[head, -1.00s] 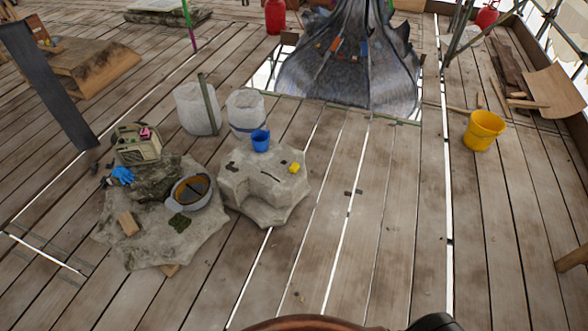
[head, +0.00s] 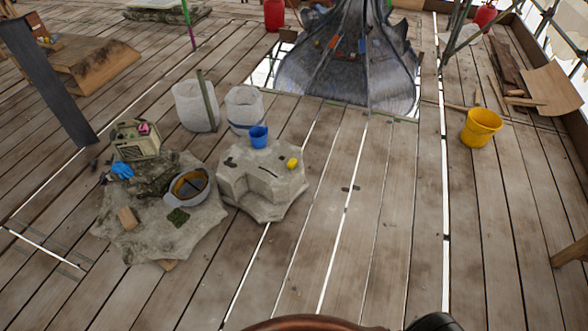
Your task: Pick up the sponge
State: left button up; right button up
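A small yellow block, which looks like the sponge (head: 292,163), lies on top of the right-hand pale stone block (head: 262,185), near its right back edge. It is small in the head view, so its texture cannot be made out. A blue cup or small bucket (head: 259,137) stands on the same stone, left of and behind the sponge. Neither of my grippers shows in the head view. Only rounded copper-coloured and black parts show at the bottom edge, far from the stone.
A lower stone left of it holds a radio (head: 136,140), blue gloves (head: 123,170), a grey helmet-like bowl (head: 190,187) and a green pad (head: 178,217). White sacks (head: 195,106) stand behind. A yellow bucket (head: 481,127) stands right. Plank floor in front is clear; a floor opening surrounds the spire.

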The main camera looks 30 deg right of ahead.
aim_at(293, 162)
jog(key=u, duration=0.3)
jog(key=k, duration=0.25)
jog(key=z, duration=1.65)
jog(key=i, duration=0.8)
jog(key=z, duration=0.45)
jog(key=i, duration=0.8)
jog(key=u, duration=1.1)
jog(key=i, duration=0.8)
jog(key=u, duration=0.95)
